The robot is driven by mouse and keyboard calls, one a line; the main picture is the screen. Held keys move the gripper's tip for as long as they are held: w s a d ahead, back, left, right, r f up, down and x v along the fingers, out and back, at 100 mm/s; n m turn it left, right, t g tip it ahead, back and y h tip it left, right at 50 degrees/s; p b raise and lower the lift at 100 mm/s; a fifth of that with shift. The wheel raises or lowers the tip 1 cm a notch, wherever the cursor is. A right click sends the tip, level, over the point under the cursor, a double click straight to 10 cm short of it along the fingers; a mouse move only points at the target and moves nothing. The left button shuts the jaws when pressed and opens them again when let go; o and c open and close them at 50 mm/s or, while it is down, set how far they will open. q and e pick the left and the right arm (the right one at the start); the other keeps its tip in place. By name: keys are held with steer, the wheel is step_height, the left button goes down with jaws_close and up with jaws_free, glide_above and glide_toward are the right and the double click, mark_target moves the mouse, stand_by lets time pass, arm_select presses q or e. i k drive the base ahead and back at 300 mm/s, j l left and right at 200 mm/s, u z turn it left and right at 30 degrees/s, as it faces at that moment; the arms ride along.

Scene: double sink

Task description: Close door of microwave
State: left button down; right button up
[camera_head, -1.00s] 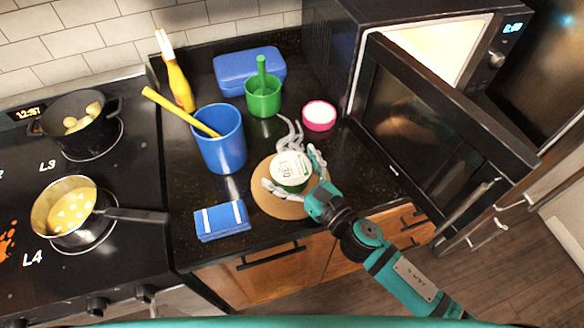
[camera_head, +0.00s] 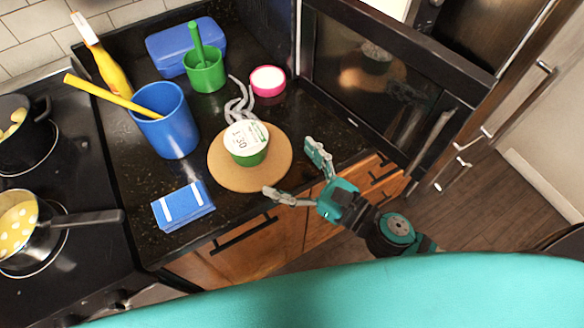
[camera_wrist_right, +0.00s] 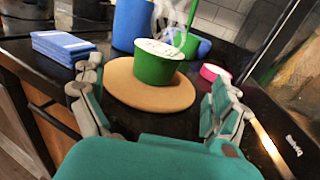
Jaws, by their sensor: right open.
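The microwave door (camera_head: 385,70) stands open in the head view, swung out over the counter at the upper right, its dark window facing the counter. Most of the microwave body is out of frame. In the right wrist view the door (camera_wrist_right: 300,100) is a dark panel at the right edge. My right gripper (camera_head: 293,170) is open and empty at the counter's front edge, left of and below the door, not touching it. Its fingers (camera_wrist_right: 155,108) spread on either side of the green-and-white tub in the wrist view, short of it. My left gripper is not in view.
The tub (camera_head: 246,142) sits on a round cork board (camera_head: 226,176). Nearby are a blue cup (camera_head: 168,122), green cup (camera_head: 205,76), pink bowl (camera_head: 267,81), blue box (camera_head: 180,46) and blue cloth (camera_head: 183,206). A stove with a pan (camera_head: 20,225) is at left.

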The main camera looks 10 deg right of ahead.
mark_target(380, 75)
steer(key=k+j+z, duration=0.1)
steer(key=j+z, duration=0.15)
steer(key=j, duration=0.15)
steer(key=k+j+z, duration=0.1)
steer(key=j+z, duration=0.15)
steer(key=j, duration=0.15)
steer(key=k+j+z, duration=0.25)
steer(key=i+j, duration=0.1)
